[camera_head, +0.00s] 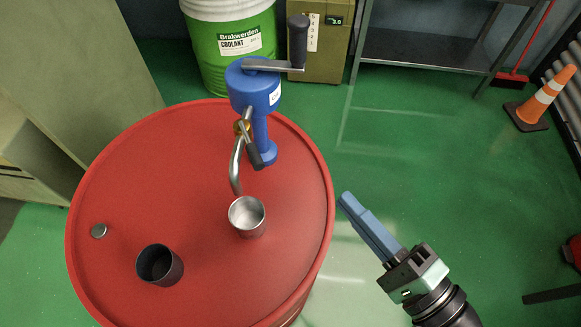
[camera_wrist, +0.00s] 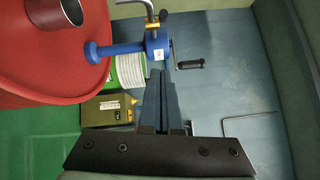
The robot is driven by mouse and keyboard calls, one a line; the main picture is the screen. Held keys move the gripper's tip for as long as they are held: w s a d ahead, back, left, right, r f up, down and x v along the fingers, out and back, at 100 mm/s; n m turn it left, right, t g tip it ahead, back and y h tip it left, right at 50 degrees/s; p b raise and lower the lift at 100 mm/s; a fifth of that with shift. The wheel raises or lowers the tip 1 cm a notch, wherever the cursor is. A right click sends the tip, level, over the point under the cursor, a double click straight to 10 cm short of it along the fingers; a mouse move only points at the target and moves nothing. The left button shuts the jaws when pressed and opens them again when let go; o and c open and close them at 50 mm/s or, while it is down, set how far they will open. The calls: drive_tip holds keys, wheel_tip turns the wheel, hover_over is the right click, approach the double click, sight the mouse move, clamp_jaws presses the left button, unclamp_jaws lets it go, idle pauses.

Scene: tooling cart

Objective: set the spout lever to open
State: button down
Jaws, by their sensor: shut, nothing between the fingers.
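The blue hand pump (camera_head: 256,92) stands on the red drum, with a bent metal spout (camera_head: 236,168) coming off it. A brass valve (camera_head: 242,127) sits on the spout. Its black spout lever (camera_head: 253,150) slants down and right from the valve, in front of the pump body; I cannot tell its setting. A silver cup (camera_head: 247,216) stands under the spout's end. My gripper (camera_head: 346,198) is shut and empty, right of the drum and apart from the lever. In the wrist view the fingers (camera_wrist: 161,75) show below the pump (camera_wrist: 157,44) and the brass valve (camera_wrist: 153,25).
The red drum top (camera_head: 190,160) also holds a dark cup (camera_head: 160,265) and a small cap (camera_head: 98,231). The crank handle (camera_head: 298,42) sticks out above the pump. A green coolant drum (camera_head: 232,50), a shelf (camera_head: 425,50) and a cone (camera_head: 541,97) stand behind.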

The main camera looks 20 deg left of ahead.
sight(250, 145)
drive_tip(key=w+a+r+p, duration=0.1)
drive_tip(key=w+a+p, duration=0.1)
drive_tip(key=a, duration=0.9)
drive_tip(key=shift+a+r+p, duration=0.15)
drive_tip(key=shift+r+p, duration=0.05)
drive_tip(key=shift+p, duration=0.4)
drive_tip(key=shift+s+a, duration=0.1)
